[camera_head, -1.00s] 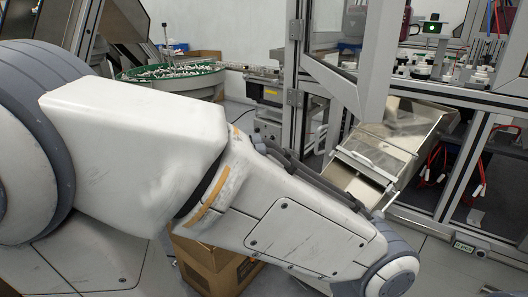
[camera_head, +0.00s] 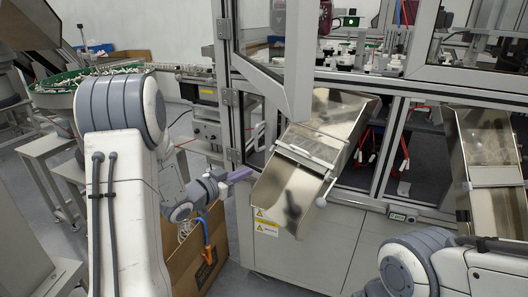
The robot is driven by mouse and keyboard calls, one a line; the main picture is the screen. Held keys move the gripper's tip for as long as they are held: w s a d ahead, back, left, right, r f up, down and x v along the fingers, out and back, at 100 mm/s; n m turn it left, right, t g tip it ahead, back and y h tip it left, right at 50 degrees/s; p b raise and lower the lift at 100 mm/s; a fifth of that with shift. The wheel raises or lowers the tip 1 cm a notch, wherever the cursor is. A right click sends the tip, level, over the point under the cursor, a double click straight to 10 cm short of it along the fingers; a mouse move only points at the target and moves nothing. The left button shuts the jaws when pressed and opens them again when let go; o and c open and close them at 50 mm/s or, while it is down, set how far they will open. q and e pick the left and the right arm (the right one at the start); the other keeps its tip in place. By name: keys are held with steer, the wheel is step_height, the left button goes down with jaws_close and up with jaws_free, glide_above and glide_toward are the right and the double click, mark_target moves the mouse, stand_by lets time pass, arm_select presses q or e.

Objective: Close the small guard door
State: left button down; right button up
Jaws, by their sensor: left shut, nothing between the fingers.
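The small guard door (camera_head: 297,95) is a grey-framed clear panel on the machine's left front post. It stands swung outward toward me, with its lower corner above the metal chute. Its hinges show on the post at its left. My left gripper (camera_head: 240,174) is below and left of the door, apart from it, in front of the post's lower part. Its purple-grey fingers look closed, with nothing seen between them. My right arm shows at the lower right, but its gripper is out of view.
A shiny metal chute (camera_head: 290,192) with a white handle bar juts from the machine below the door. A second chute (camera_head: 490,150) is at the right. A cardboard box (camera_head: 200,255) stands below my left gripper. A green-rimmed bowl feeder (camera_head: 60,93) is at the left.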

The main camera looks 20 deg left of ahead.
arm_select(q)
steer(key=s+a+t, duration=0.1)
steer(key=s+a, duration=0.1)
steer(key=a, duration=0.1)
steer(key=h+p, duration=0.1)
glide_toward(270, 149)
steer(key=x, duration=0.7)
steer(key=shift+s, duration=0.1)
